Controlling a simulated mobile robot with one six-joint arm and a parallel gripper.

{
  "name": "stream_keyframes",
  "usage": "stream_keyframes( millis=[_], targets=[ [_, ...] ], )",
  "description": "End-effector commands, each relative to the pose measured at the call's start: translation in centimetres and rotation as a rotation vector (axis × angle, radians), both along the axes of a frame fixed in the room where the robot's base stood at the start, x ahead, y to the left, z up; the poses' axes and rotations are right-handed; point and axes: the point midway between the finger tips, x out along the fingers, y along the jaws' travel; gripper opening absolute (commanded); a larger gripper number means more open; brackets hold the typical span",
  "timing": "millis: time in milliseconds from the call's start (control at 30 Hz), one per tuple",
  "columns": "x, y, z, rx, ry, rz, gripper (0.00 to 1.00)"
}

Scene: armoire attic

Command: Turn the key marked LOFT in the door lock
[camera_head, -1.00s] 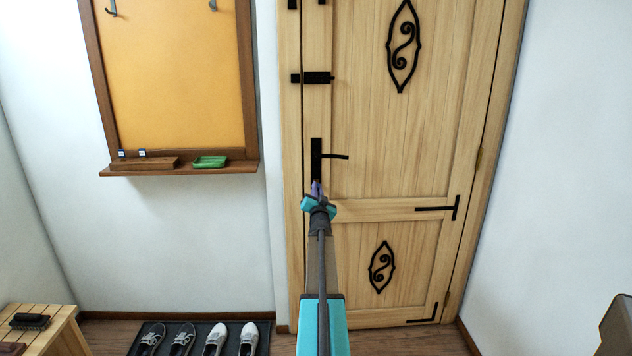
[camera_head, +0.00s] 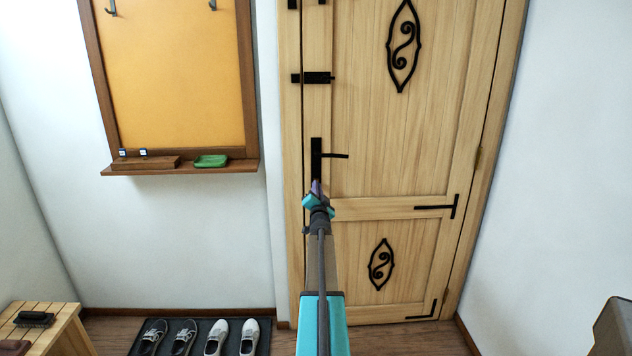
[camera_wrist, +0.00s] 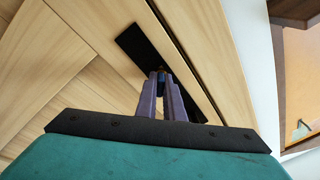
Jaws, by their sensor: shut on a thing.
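The light wooden door (camera_head: 410,140) is closed, with a black lock plate and lever handle (camera_head: 317,155) at its left edge. My gripper (camera_head: 317,188) is at the lower end of this plate. In the wrist view my gripper (camera_wrist: 161,78) has its purple fingers close together at the black plate (camera_wrist: 135,48), shut on a small, dark bluish piece, which fits the key. Most of the key is hidden between the fingers, and no LOFT marking can be read. I cannot tell how far it sits in the lock or how it is turned.
A shelf (camera_head: 180,170) under the orange board holds a wooden rack with two small tags (camera_head: 133,153) and a green tray (camera_head: 211,161). Shoes on a dark mat (camera_head: 172,343) and a wooden bench (camera_head: 62,327) stand lower left. White wall is at right.

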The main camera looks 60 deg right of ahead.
Motion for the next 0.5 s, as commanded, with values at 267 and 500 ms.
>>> stream_keyframes(
  millis=[267,500],
  targets=[
    [0.04,-0.1,0.3,0.02,-0.033,0.007,0.0],
    [0.04,-0.09,0.28,0.089,-0.128,0.026,0.0]
  ],
)
